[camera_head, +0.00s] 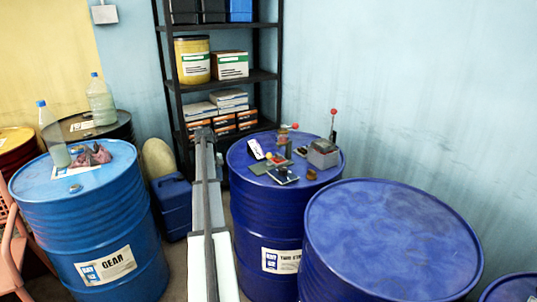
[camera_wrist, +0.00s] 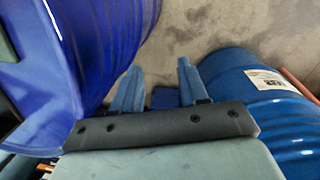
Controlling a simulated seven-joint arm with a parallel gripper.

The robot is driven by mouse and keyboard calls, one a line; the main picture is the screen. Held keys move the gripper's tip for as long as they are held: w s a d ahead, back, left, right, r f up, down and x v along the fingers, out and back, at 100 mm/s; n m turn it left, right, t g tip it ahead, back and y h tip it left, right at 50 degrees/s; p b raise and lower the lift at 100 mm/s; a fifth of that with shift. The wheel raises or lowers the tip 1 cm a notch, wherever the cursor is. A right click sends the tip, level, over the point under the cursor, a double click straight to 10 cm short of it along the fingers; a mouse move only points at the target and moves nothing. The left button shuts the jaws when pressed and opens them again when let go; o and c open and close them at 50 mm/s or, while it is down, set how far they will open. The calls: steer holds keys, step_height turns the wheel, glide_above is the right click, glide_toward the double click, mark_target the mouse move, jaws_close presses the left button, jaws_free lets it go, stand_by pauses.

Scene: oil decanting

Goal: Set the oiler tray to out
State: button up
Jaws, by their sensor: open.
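The middle blue drum (camera_head: 270,215) carries a cluster of small items on its lid. Among them, a small dark, blue-edged tray-like piece (camera_head: 283,176) lies near the front of the lid, beside a flat grey-green plate (camera_head: 258,168). I cannot tell for certain which piece is the oiler tray or how it is set. My gripper (camera_wrist: 157,78) is open and empty in the wrist view, its two blue-grey fingers apart over the gap between drums. The lid items are not recognisable in that view. In the head view my arm runs up left of the middle drum.
A larger blue drum (camera_head: 390,240) stands at the right, its lid bare. The GEAR drum (camera_head: 95,225) at the left holds a bottle and a reddish cloth. A red-knobbed lever (camera_head: 333,122) and grey box (camera_head: 323,153) rise among the items. A black shelf (camera_head: 222,75) stands behind.

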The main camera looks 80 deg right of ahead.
steer(key=shift+m, duration=0.3)
steer(key=s+d+r, duration=0.2)
steer(key=r, duration=0.1)
steer(key=s+d+r, duration=0.2)
steer(key=s+r, duration=0.1)
steer(key=s+d+r, duration=0.2)
steer(key=r, duration=0.1)
steer(key=shift+s+d, duration=0.25)
steer(key=shift+d, duration=0.15)
steer(key=s+d+r+h, duration=0.1)
steer(key=s+d+r, duration=0.4)
steer(key=s+r, duration=0.6)
steer(key=shift+m, duration=0.4)
steer(key=d+f, duration=0.1)
steer(key=f, duration=0.3)
steer(key=s+f, duration=0.1)
steer(key=f, duration=0.3)
steer(key=d+f, duration=0.1)
steer(key=f, duration=0.4)
steer(key=shift+s+d, duration=0.3)
steer(key=shift+s, duration=0.1)
jaws_close()
